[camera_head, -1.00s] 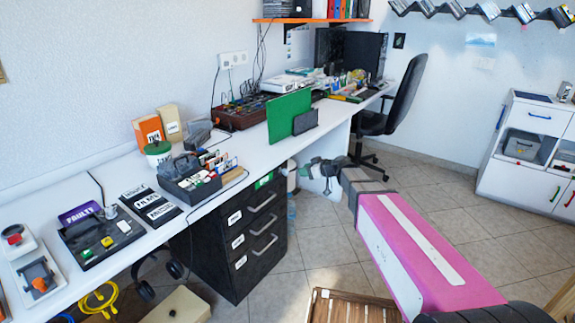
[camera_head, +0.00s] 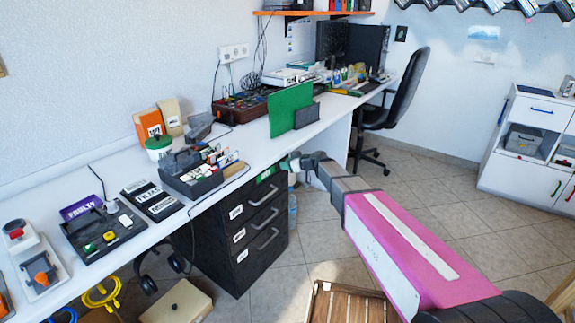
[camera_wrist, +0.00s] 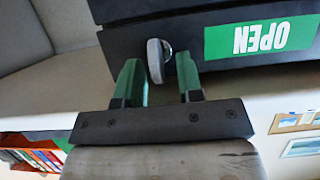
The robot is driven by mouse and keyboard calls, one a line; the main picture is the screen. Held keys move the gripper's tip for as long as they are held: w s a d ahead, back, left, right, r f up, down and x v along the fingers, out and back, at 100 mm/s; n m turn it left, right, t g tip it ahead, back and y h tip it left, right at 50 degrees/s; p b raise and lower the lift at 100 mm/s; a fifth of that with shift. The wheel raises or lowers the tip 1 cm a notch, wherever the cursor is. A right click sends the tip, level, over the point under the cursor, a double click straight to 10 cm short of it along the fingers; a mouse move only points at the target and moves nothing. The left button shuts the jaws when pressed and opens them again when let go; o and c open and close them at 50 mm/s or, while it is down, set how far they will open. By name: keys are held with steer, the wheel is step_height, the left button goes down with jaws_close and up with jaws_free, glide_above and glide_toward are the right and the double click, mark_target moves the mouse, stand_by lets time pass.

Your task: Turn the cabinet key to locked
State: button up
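The black drawer cabinet (camera_head: 240,250) stands under the desk, with a green label (camera_head: 265,174) near its top right. In the wrist view the cabinet face (camera_wrist: 195,38) is upside down, and the label (camera_wrist: 260,37) reads OPEN. The grey key (camera_wrist: 155,62) sticks out of a silver lock left of the label there. My gripper (camera_wrist: 158,72) is open, its two green fingers on either side of the key, with no clear contact. In the head view my gripper (camera_head: 292,162) is at the cabinet's upper right front; the key is too small to make out there.
The white desk (camera_head: 215,190) runs above the cabinet, holding a dark organiser (camera_head: 188,178) and a green panel (camera_head: 290,108). A wooden slatted crate (camera_head: 345,300) stands on the floor at the front. The tiled floor right of my arm is open, up to an office chair (camera_head: 402,95).

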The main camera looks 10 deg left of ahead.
jaws_close()
stand_by(0.3)
steer(key=shift+w+d+f+m+g+y, duration=0.2)
steer(key=shift+m+g+y, duration=0.65)
steer(key=shift+m, duration=1.4)
steer(key=shift+w+d+f+m+g+y, duration=0.1)
steer(key=shift+w+f+m+g+y, duration=0.5)
steer(key=shift+m, duration=1.6)
steer(key=shift+d+m+g+y, duration=0.1)
steer(key=shift+m+g+y, duration=1)
steer(key=shift+m, duration=1.15)
